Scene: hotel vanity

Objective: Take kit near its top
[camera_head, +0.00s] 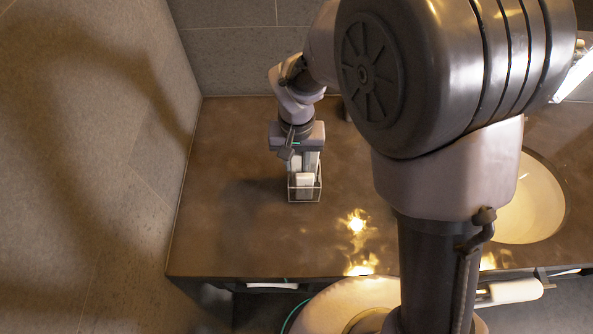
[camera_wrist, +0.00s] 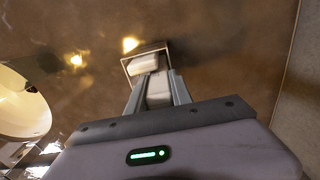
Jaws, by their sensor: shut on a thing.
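A white kit (camera_wrist: 158,95) is between the two fingers of my gripper (camera_wrist: 156,82) in the wrist view. My gripper also shows in the head view (camera_head: 304,163), pointing down over a small thin-rimmed holder (camera_head: 305,200) on the brown counter. The gripper is shut on the kit near its top. A second white block (camera_wrist: 143,64) sits in the holder beside the held one, towards the front; it also shows in the head view (camera_head: 304,182). The lower part of the held kit is hidden, so I cannot tell whether it touches the holder's bottom.
The brown counter (camera_head: 235,225) is clear around the holder. A grey wall (camera_head: 105,150) stands to the left and a tiled wall (camera_head: 235,60) behind. A round cream basin (camera_head: 530,205) is at the right, partly behind my arm.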

